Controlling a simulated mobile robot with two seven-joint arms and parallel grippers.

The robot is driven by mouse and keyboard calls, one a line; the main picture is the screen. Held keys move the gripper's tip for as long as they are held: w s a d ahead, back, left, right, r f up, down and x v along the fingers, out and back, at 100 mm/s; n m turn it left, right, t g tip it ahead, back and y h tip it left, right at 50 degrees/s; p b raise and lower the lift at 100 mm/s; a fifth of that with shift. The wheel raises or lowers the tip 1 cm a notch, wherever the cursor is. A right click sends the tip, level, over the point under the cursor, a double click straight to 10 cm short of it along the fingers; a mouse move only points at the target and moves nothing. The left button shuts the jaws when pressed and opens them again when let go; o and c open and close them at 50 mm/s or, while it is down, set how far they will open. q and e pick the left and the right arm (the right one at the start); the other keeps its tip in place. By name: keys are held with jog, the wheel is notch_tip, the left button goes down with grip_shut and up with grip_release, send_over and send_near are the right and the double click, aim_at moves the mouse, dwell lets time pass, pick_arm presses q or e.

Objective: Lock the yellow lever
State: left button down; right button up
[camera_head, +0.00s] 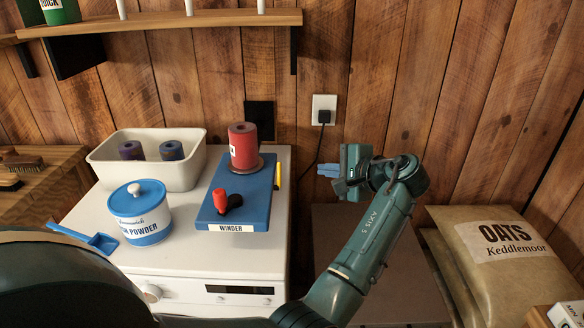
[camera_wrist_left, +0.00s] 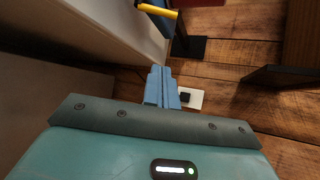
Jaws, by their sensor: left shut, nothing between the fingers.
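The yellow lever (camera_head: 278,176) is on the right side of the blue winder (camera_head: 208,214), which lies on the white machine top. In the left wrist view the yellow lever (camera_wrist_left: 157,11) shows at the top, beyond the fingertips, against the blue winder edge. My left gripper (camera_head: 320,170) is to the right of the lever, past the machine's right edge, with its blue fingers pointing left towards it. The fingers (camera_wrist_left: 159,70) are shut, empty and apart from the lever. My right gripper is not in view.
A red roll (camera_head: 243,145) stands on the winder, with a red-knobbed crank (camera_head: 219,200) in front. A white bin (camera_head: 102,158) with two rolls and a powder tub (camera_head: 140,228) stand left. A wall outlet (camera_head: 324,103) with a cord is behind my gripper. Oats sacks (camera_head: 510,265) lie right.

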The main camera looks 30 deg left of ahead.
pick_arm(q)
jog(key=a+f+p, duration=0.2)
jog(key=a, duration=0.7)
jog(key=shift+s+f, duration=0.2)
jog(key=shift+s, duration=0.2)
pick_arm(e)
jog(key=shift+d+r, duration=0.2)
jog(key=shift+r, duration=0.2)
pick_arm(q)
jog(key=shift+a, duration=0.15)
jog(key=shift+s+t, duration=0.1)
jog(key=shift+t, duration=0.2)
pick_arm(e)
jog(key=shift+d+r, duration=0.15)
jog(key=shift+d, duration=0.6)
pick_arm(q)
jog(key=shift+y, duration=0.3)
